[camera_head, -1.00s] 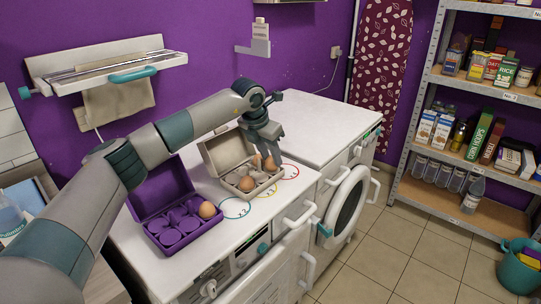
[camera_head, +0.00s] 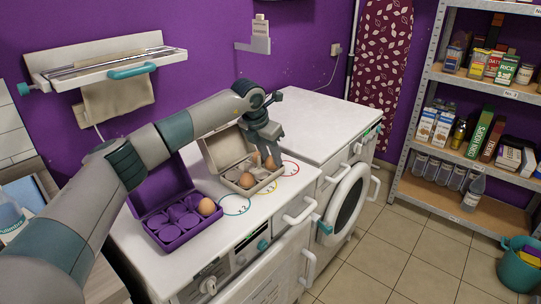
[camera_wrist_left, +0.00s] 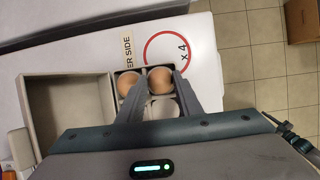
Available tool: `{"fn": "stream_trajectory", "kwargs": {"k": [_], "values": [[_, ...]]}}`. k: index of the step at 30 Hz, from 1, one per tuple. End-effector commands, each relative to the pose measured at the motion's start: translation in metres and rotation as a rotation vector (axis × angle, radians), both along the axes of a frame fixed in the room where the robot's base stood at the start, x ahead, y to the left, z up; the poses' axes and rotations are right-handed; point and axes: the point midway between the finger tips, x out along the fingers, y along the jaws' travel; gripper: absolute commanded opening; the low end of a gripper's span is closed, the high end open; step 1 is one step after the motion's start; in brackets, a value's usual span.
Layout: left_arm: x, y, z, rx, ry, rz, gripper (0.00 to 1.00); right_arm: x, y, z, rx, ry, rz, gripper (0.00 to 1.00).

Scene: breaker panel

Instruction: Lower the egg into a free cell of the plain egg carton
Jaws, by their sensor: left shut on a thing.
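The plain egg carton (camera_head: 262,187) is grey-beige and stands open on the white appliance top. Its lid is tilted up at the back left. My left gripper (camera_head: 264,158) points down at the carton and is shut on a brown egg (camera_head: 270,163). In the wrist view the held egg (camera_wrist_left: 160,77) is between the fingertips (camera_wrist_left: 159,86), at the carton's far right cell. I cannot tell whether it touches the cell floor. Another brown egg (camera_head: 247,180) sits in the carton, just left of the fingers in the wrist view. An empty cell (camera_wrist_left: 163,107) shows between the fingers. My right gripper is out of view.
An open purple carton (camera_head: 182,239) with one egg (camera_head: 207,207) stands to the left of the plain carton. Coloured rings (camera_head: 290,168) mark the white top. A second white appliance (camera_head: 325,125) is behind. Shelves (camera_head: 470,80) stand at the right.

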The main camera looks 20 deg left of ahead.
Motion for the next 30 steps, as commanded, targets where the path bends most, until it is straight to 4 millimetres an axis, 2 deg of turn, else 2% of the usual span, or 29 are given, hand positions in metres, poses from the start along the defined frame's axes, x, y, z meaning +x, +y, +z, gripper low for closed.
{"fn": "stream_trajectory", "kwargs": {"k": [14, 15, 18, 30], "values": [[0.0, 0.0002, -0.0036, 0.0, 0.0, 0.0, 0.1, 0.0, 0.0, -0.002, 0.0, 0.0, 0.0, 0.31], [0.0, 0.0001, -0.0036, 0.0, 0.0, 0.0, 0.34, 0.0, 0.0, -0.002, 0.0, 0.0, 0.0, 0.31], [0.0, 0.0001, -0.0036, 0.0, 0.0, 0.0, 0.54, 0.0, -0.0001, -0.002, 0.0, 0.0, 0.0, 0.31], [-0.0011, 0.0006, -0.001, 0.0, 0.0, 0.0, 0.54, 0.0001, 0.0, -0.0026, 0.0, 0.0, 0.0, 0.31]]}}
